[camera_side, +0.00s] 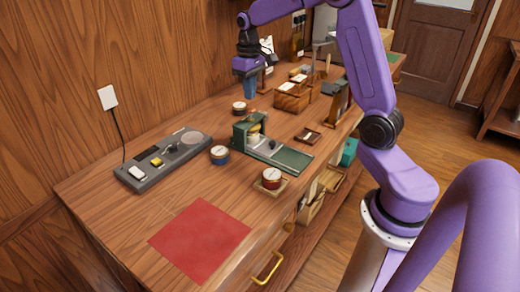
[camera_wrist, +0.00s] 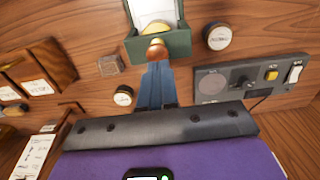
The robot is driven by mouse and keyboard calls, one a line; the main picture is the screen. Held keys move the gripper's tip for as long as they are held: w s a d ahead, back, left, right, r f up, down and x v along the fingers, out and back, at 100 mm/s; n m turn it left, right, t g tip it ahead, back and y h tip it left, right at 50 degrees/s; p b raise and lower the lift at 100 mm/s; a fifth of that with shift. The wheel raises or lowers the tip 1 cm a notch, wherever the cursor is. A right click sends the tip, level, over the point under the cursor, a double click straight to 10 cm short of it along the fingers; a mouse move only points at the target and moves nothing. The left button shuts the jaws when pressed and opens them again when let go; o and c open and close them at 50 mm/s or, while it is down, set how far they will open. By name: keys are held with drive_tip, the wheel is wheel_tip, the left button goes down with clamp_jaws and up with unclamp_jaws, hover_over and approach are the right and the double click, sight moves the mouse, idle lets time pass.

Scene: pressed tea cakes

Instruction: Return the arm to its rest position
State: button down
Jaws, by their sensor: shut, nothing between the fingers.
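My gripper (camera_side: 250,94) hangs over the far part of the wooden table (camera_side: 120,187), its blue fingers pointing down. The fingers are together with nothing between them. They also show closed in the wrist view (camera_wrist: 157,70), extending toward a green press (camera_wrist: 178,45). A small round tin (camera_side: 239,109) stands on the table near and in front of the fingers. The height of the fingertips above the table is hard to judge.
A grey panel (camera_side: 140,184) lies at the left, a red mat (camera_side: 200,240) in front. A blue tin (camera_side: 220,159) and a red tin on a small tray (camera_side: 271,184) stand near the press. Wooden boxes (camera_side: 290,103) stand right of the gripper; a wall (camera_side: 60,90) rises behind.

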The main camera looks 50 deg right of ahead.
drive_tip(key=s+a+r+n, duration=0.1)
drive_tip(key=s+a+n, duration=0.5)
drive_tip(key=s+a, duration=0.95)
drive_tip(key=s+a+f+n, duration=0.2)
drive_tip(key=s+n, duration=0.4)
drive_tip(key=s, duration=1.1)
drive_tip(key=shift+n, duration=0.3)
